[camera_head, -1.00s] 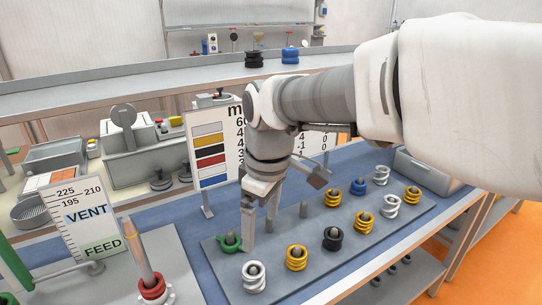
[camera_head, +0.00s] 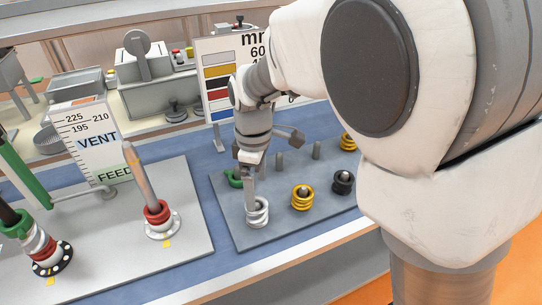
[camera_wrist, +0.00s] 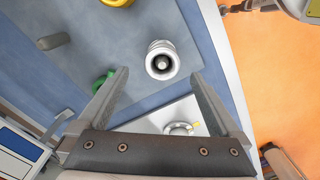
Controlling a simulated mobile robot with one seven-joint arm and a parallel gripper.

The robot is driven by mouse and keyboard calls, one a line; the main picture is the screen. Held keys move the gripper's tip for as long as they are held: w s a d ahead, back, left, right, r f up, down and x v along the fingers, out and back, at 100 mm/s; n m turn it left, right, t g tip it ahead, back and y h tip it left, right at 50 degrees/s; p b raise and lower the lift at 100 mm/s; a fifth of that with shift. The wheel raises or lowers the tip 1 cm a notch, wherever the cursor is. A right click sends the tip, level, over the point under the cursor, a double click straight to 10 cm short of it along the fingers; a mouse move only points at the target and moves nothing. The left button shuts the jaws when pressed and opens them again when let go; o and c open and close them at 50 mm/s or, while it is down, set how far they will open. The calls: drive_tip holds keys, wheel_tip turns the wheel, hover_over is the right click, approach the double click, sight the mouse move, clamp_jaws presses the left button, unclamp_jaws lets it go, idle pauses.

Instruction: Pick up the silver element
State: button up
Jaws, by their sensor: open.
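The silver element (camera_head: 258,212), a pale coil-shaped ring, sits around a short peg at the near left corner of the grey peg board (camera_head: 285,228). It also shows in the wrist view (camera_wrist: 161,60), just beyond and between my fingertips. My gripper (camera_head: 252,190) is open and points down at the element, with a fingertip close to its top in the head view. In the wrist view my two fingers (camera_wrist: 160,76) are spread wide with nothing between them. I cannot tell whether a finger touches the element.
A yellow element (camera_head: 302,197) and a black one (camera_head: 343,183) stand to the right. At left, a grey board (camera_head: 110,262) carries a pole with red and white rings (camera_head: 158,215).

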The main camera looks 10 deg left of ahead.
sight(257, 212)
drive_tip(key=f, duration=0.8)
drive_tip(key=shift+s+a+f+b, duration=0.15)
drive_tip(key=shift+s+f+b, duration=0.1)
drive_tip(key=shift+b, duration=0.15)
drive_tip(key=shift+w+r, duration=0.1)
clamp_jaws()
